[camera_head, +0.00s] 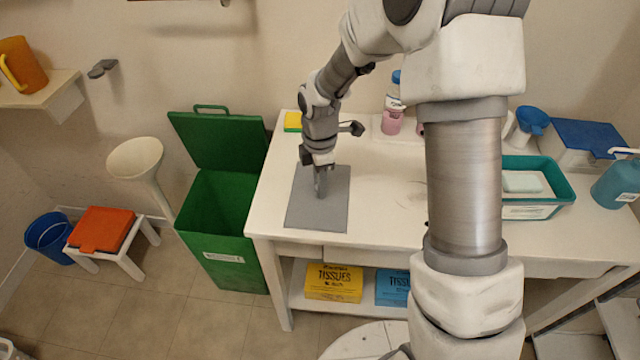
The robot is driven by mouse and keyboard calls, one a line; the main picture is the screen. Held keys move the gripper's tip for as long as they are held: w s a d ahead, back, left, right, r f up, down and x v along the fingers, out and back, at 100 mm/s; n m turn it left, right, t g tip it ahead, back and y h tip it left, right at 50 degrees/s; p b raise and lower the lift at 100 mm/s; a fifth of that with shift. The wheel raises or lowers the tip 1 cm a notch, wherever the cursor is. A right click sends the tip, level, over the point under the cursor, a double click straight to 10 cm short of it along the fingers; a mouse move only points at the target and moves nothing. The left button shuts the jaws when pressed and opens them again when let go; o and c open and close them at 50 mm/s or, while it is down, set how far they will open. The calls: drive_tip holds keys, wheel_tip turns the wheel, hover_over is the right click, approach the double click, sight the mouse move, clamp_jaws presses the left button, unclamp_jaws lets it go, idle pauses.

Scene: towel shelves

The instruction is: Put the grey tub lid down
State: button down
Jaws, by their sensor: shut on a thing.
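The grey tub lid (332,212) is a flat grey rectangle at the left end of the white table. It lies level, on the tabletop or just above it; I cannot tell which from this view. My gripper (320,192) points down over the middle of the lid, with its fingers shut on it. The fingers hide the spot they grip.
A green bin (215,240) with a raised lid stands left of the white table (385,205). A yellow sponge (293,121) lies behind the grey lid. A teal tub (530,210) is at the right. The table's middle is clear, partly hidden by my arm.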

drive_tip(key=shift+f, duration=0.2)
drive_tip(key=c, duration=0.6)
unclamp_jaws()
drive_tip(key=shift+c, duration=0.2)
drive_tip(key=shift+r, duration=0.15)
wheel_tip(320, 180, up, 12)
drive_tip(key=p, duration=0.2)
drive_tip(key=s+d+r+m+t, duration=0.3)
drive_tip(key=s+d+r+m, duration=0.3)
drive_tip(key=s+r+m, duration=0.4)
drive_tip(key=s+d+r+m+t, duration=0.2)
drive_tip(key=s+d+r+m, duration=0.1)
drive_tip(key=s+m, duration=0.7)
drive_tip(key=shift+s+d+r+t, duration=0.2)
drive_tip(key=shift+s+r+t, duration=0.1)
drive_tip(key=shift+s+r, duration=0.5)
